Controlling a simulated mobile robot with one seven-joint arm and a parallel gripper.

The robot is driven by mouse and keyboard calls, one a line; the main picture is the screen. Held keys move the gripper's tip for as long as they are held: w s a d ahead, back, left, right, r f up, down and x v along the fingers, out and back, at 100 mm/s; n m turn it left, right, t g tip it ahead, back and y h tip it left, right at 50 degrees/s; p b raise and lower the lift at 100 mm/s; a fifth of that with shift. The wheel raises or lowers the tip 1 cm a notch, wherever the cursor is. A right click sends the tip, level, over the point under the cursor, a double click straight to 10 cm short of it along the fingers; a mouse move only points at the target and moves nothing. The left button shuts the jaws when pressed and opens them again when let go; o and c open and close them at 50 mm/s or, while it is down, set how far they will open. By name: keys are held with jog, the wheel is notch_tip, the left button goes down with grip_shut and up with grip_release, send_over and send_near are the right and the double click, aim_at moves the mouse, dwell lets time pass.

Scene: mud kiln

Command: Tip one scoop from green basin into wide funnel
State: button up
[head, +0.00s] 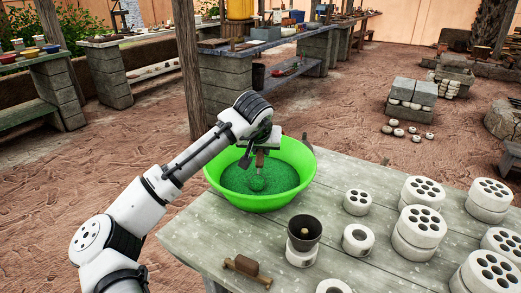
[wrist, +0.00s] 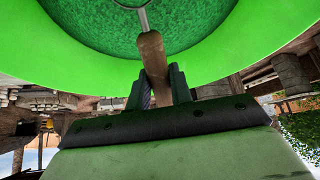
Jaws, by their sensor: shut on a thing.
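The green basin (head: 222,188) stands at the table's far left corner and holds green granular material. My gripper (head: 259,151) is above the basin, shut on the wooden handle of a scoop (head: 257,183). The scoop's bowl is down at the green material and looks green; how full it is I cannot tell. In the wrist view my gripper (wrist: 160,85) grips the brown handle (wrist: 151,52), with a metal shank running toward the material; the bowl is out of that frame. A dark funnel (head: 304,228) with a wide mouth sits upright on a white round piece, near the basin's front right.
The grey plank table (head: 338,179) carries several white perforated cylinders (head: 421,226) at right and a white ring (head: 357,239) beside the funnel. A wooden-handled tool (head: 247,270) lies at the front edge. Table between basin and funnel is clear. A wooden post (head: 188,65) stands behind.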

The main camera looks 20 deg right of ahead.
notch_tip(320, 180, up, 11)
jog(key=p, duration=0.9)
jog(key=shift+w+a, duration=0.1)
jog(key=shift+w, duration=0.05)
dwell(0.7)
